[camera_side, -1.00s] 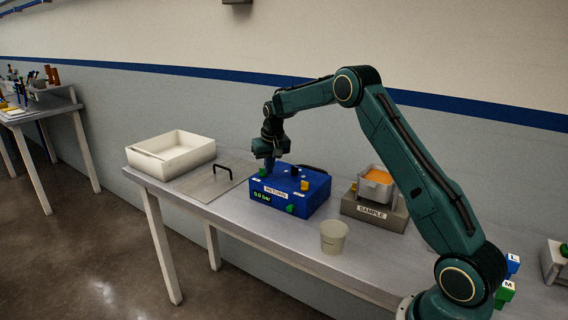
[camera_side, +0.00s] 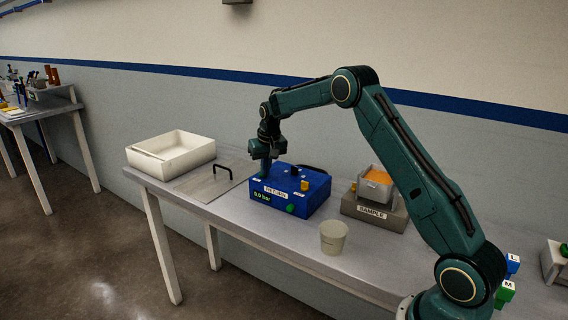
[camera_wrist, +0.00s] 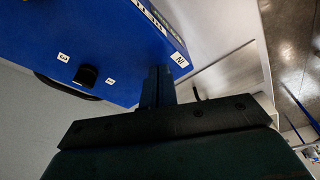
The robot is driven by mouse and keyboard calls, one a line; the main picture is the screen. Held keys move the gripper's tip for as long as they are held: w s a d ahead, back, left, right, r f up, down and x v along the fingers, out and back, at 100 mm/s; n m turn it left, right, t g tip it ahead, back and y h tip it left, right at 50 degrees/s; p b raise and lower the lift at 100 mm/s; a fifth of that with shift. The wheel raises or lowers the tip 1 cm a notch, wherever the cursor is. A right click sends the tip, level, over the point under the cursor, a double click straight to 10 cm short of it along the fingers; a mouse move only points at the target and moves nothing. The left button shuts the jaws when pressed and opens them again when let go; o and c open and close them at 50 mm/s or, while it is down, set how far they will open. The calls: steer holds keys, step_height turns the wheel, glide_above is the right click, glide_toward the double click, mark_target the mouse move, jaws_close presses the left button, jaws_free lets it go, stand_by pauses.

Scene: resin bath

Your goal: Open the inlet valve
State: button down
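The blue box (camera_side: 312,200) stands on the table with a "RETURN" label and a green "0.0 bar" display (camera_side: 262,196). Its top carries a yellow knob (camera_side: 305,185) and small labels; a green knob (camera_side: 290,208) is on its front. In the wrist view the box (camera_wrist: 85,30) shows a black knob (camera_wrist: 87,75) between two labels and an "IN" label (camera_wrist: 180,60). My gripper (camera_side: 264,172) is at the box's left end, pointing down. In the wrist view its fingers (camera_wrist: 158,75) are together beside "IN". I cannot make out the inlet valve; the fingers may hide it.
A metal plate with a black handle (camera_side: 222,168) and a white tray (camera_side: 172,152) lie to the left. A cup (camera_side: 333,238) stands in front of the box. A grey "SAMPLE" stand (camera_side: 375,212) holds an orange-filled container (camera_side: 377,180) to the right.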

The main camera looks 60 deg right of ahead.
steer(key=shift+w+a, duration=0.3)
steer(key=shift+w, duration=0.1)
stand_by(0.6)
steer(key=shift+s+a, duration=0.15)
steer(key=shift+s+a, duration=0.15)
steer(key=shift+a, duration=0.05)
stand_by(0.3)
steer(key=v, duration=0.4)
steer(key=w+v, duration=0.1)
steer(key=shift+d+r, duration=0.3)
steer(key=shift+r, duration=0.25)
